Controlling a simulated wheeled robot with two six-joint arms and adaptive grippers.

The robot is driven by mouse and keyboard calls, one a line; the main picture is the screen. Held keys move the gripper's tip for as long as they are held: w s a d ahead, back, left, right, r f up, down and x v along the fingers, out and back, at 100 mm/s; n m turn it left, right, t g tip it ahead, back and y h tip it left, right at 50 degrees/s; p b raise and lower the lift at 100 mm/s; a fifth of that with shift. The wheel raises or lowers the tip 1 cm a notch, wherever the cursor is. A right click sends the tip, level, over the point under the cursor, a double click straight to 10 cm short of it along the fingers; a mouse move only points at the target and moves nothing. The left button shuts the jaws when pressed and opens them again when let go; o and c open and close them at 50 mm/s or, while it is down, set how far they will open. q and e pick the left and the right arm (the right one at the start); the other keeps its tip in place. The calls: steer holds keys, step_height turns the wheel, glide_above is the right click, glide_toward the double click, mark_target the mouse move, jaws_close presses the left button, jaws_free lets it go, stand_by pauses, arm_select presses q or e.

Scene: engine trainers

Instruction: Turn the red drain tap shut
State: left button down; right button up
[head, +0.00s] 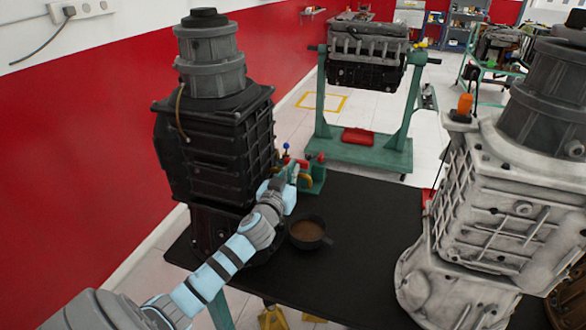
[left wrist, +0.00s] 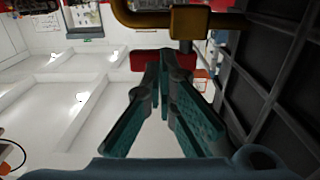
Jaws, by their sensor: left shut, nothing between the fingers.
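The red drain tap shows in the left wrist view as a flat red handle (left wrist: 143,62) below a brass pipe and valve body (left wrist: 191,22). In the head view the brass pipe (head: 305,181) is small, beside the dark gearbox, with red parts close by. My left gripper (left wrist: 161,58) is shut and empty, its fingertips together in front of the red handle and covering its middle. I cannot tell whether they touch it. In the head view my left gripper (head: 291,172) is beside the gearbox's right side, partly hidden by its own wrist. My right gripper is not in view.
The dark gearbox (head: 215,140) stands at the left of the black table (head: 345,225). A dark bowl of brown liquid (head: 308,232) sits below my left wrist. A pale gearbox (head: 505,210) stands at the right. A blue-knobbed part (head: 286,148) is near the gripper.

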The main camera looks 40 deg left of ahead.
arm_select(q)
steer(key=shift+w, duration=0.2)
stand_by(0.3)
steer(key=shift+w+f+n+y+b, duration=0.1)
steer(key=shift+n+y+b, duration=0.3)
steer(key=shift+y+b, duration=0.2)
steer(key=shift+w+d+n+g+y+b, duration=0.1)
steer(key=shift+n+g+y+b, duration=0.2)
steer(key=shift+g+y+b, duration=0.1)
